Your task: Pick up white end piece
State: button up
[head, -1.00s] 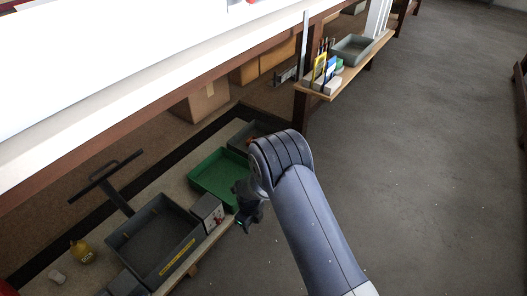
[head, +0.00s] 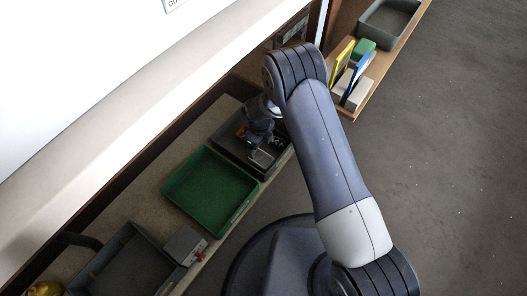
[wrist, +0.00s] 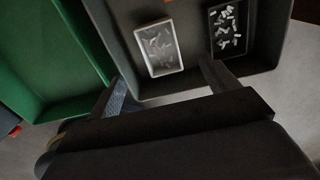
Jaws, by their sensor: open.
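My gripper (wrist: 163,88) is open and empty, its two fingers apart over the near edge of a dark grey tray (wrist: 272,40). In the head view my gripper (head: 258,138) hangs over that tray (head: 228,150). In the wrist view a white-rimmed box (wrist: 158,47) in the tray holds several small pale pieces. A black box (wrist: 228,30) to its right holds several small white pieces. Which of them are white end pieces I cannot tell. The right finger is close to the boxes; contact cannot be told.
A green tray (head: 210,188) stands left of the grey tray and looks empty. Another grey bin (head: 125,262) and a small grey box (head: 185,245) lie further left. A wooden shelf (head: 385,68) with a grey tray is at upper right. Open floor (head: 450,150) lies right.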

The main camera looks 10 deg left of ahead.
jog(key=b, duration=0.2)
send_over(261, 161)
notch_tip(261, 161, down, 5)
jog(key=shift+a, duration=0.1)
notch_tip(261, 161, down, 5)
jog(key=shift+f+b, duration=0.1)
jog(key=shift+b, duration=1.1)
jog(key=shift+d, duration=0.2)
jog(key=shift+c, duration=0.5)
jog(key=shift+s, duration=0.1)
jog(key=c, duration=1)
